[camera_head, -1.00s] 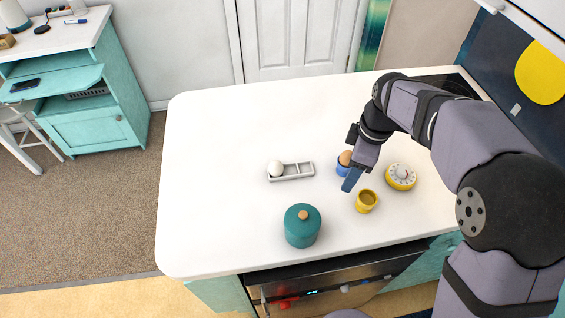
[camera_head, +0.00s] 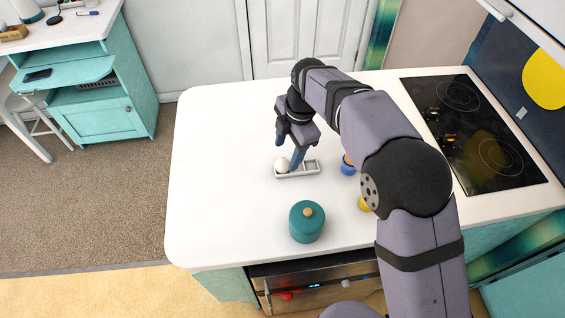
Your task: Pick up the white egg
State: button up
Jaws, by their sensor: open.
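The white egg (camera_head: 282,164) sits in the left end of a small light grey tray (camera_head: 311,169) with compartments, on the white counter. My gripper (camera_head: 288,152) is open and points down just above the tray. One blue fingertip is close to the egg at its upper left and the other is to its right, over the middle of the tray. I cannot tell whether either finger touches the egg. The gripper is empty.
Right of the tray stands a blue cup (camera_head: 347,168) with a brown egg-like top. A teal lidded pot (camera_head: 306,222) stands in front. A yellow cup (camera_head: 364,204) is partly hidden by my arm. A black cooktop (camera_head: 475,130) is at the right. The counter's left side is clear.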

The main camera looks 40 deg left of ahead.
aim_at(284, 160)
jog(key=shift+s+a+f+p, duration=0.1)
jog(key=shift+s+f+p, duration=0.05)
jog(key=shift+f+p, duration=0.45)
jog(key=shift+a+f+p, duration=0.2)
jog(key=shift+f+p, duration=0.3)
jog(key=shift+f, duration=0.5)
jog(key=shift+a+f+p, duration=0.2)
jog(key=shift+f+p, duration=0.25)
jog(key=shift+f, duration=0.5)
jog(key=c, duration=1.1)
